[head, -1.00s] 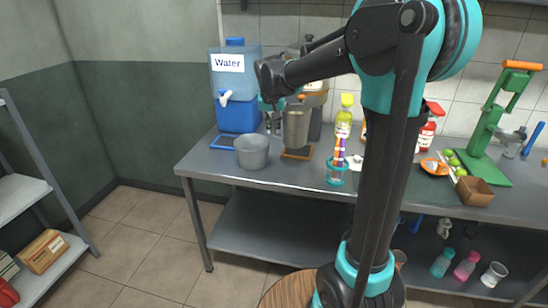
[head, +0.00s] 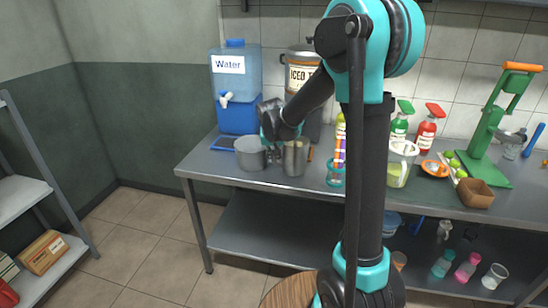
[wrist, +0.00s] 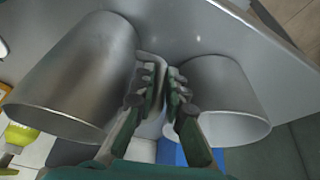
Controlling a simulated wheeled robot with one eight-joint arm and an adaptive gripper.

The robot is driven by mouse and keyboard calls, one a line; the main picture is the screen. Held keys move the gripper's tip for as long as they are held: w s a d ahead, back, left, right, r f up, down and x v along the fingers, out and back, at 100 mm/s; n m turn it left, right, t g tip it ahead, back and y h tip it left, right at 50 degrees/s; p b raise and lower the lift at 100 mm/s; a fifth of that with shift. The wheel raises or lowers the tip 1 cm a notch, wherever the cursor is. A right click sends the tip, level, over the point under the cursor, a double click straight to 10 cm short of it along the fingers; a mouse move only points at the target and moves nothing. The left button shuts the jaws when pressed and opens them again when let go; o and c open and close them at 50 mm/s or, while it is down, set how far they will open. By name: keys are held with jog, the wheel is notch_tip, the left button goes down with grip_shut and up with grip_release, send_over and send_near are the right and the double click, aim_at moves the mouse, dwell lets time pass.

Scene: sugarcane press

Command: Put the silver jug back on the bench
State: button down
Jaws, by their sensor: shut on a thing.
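The silver jug (head: 295,161) is upright at the front left of the grey bench (head: 240,181), just right of a grey pot (head: 251,155). My gripper (head: 275,155) is between the two, shut on the jug's handle side. In the wrist view the jug (wrist: 80,75) fills the left and the pot (wrist: 222,92) the right, with my gripper (wrist: 162,85) between them. The fingers are close together and hide most of the handle. The jug's base is at or very near the bench top; I cannot tell if it touches.
A water dispenser (head: 235,85) and an iced tea dispenser (head: 302,80) stand behind. A straw holder (head: 336,174) is close right of the jug.

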jog(key=c, duration=1.6)
grip_release()
jog(key=shift+f, duration=0.1)
jog(key=shift+o, duration=0.2)
jog(key=d+v, duration=0.1)
jog(key=v, duration=1.1)
jog(key=s+d+f, duration=0.4)
jog(key=s+f, duration=0.1)
jog(key=s, duration=0.3)
jog(key=s+d+f, duration=0.4)
jog(key=s+f, duration=0.2)
jog(key=s, duration=0.3)
jog(key=s+d+f+n, duration=0.1)
jog(key=s+d+f, duration=0.3)
jog(key=s, duration=0.4)
jog(key=shift+s+f+y, duration=0.25)
jog(key=shift+f+y, duration=0.15)
jog(key=shift+f, duration=0.3)
